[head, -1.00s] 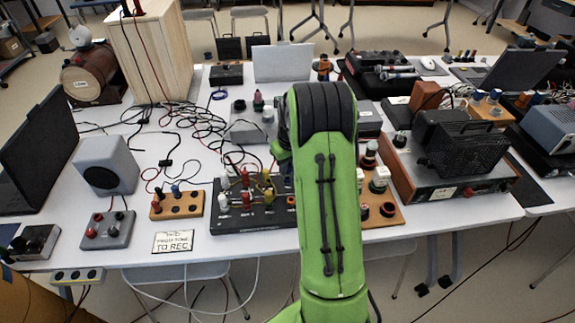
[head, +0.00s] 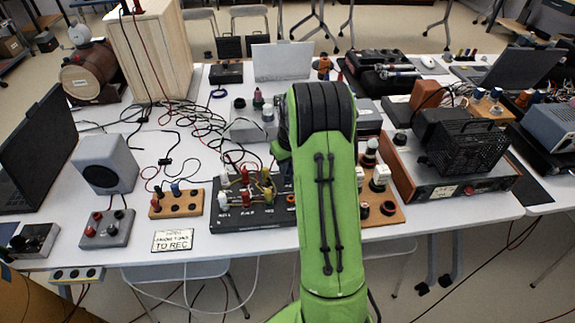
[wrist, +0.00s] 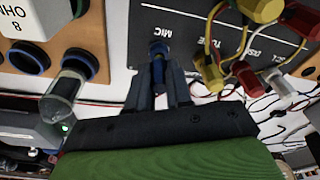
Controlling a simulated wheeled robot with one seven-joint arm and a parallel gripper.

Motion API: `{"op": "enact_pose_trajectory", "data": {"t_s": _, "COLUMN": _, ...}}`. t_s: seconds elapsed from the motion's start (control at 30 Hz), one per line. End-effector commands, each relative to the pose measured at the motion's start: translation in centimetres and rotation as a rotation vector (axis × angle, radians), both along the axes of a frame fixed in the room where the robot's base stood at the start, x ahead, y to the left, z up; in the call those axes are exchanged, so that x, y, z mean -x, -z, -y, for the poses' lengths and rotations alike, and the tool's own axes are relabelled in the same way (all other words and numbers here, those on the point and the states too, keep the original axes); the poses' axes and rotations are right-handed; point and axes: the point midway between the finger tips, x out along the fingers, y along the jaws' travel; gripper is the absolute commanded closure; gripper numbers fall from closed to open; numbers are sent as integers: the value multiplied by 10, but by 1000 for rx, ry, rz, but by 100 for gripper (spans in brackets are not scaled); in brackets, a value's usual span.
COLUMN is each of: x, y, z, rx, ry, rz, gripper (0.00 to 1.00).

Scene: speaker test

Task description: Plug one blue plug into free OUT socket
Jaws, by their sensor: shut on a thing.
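My gripper (wrist: 157,92) is shut on a blue plug (wrist: 158,52) in the wrist view. The plug is at the edge of the black panel (wrist: 185,52), below the MIC label; I cannot tell whether it sits in a socket. In the head view the black panel (head: 226,220) carries white, red and yellow plugs, and my green arm hides the gripper. Another blue plug (head: 176,188) stands in a small wooden strip (head: 165,212) to the left. No OUT label is readable.
A wooden board (head: 398,217) with dark and red round sockets lies right of my arm. In the wrist view blue-rimmed sockets (wrist: 28,57) and a clear-sleeved plug (wrist: 62,95) are left of my gripper. Yellow and red plugs (wrist: 248,75) with cables crowd its right.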

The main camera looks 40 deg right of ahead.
Motion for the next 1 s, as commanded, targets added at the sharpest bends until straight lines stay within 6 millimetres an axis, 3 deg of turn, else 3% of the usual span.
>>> {"op": "enact_pose_trajectory", "data": {"t_s": 0.57, "x": 0, "y": 12, "z": 0, "rx": -1, "ry": 0, "rz": -2, "gripper": 100}}
{"op": "enact_pose_trajectory", "data": {"t_s": 0.6, "x": 0, "y": 11, "z": 0, "rx": -1, "ry": 0, "rz": -2, "gripper": 74}}
{"op": "enact_pose_trajectory", "data": {"t_s": 0.73, "x": 0, "y": 11, "z": 0, "rx": -1, "ry": 0, "rz": -1, "gripper": 54}}
{"op": "enact_pose_trajectory", "data": {"t_s": 0.77, "x": 0, "y": 11, "z": 0, "rx": -1, "ry": 0, "rz": -1, "gripper": 51}}
{"op": "enact_pose_trajectory", "data": {"t_s": 1.0, "x": 0, "y": 10, "z": 0, "rx": 0, "ry": 0, "rz": 0, "gripper": 51}}
